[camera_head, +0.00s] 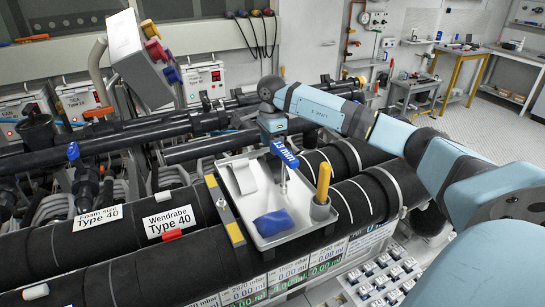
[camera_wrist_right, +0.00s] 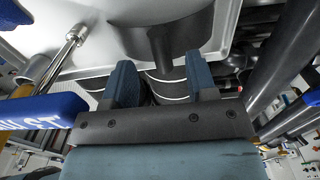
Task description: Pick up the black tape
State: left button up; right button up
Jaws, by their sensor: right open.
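I cannot make out a black tape for certain. In the wrist view a dark grey curved thing (camera_wrist_right: 160,38) lies just beyond my right gripper (camera_wrist_right: 161,80), against the pale tray; it may be the tape, but I cannot tell. The two blue-grey fingers are apart, with nothing held between them. In the head view my right gripper (camera_head: 278,132) is over the white tray (camera_head: 243,210); its fingertips are hard to see there. My left gripper is not in view.
A yellow-handled tool (camera_head: 323,183) stands in a grey cup (camera_head: 319,208). Thick black pipes (camera_head: 120,270) surround the tray.

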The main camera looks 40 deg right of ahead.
aim_at(273, 160)
jog(key=shift+w+f, duration=0.1)
jog(key=shift+f, duration=1.45)
grip_shut()
jog(key=shift+r, duration=0.15)
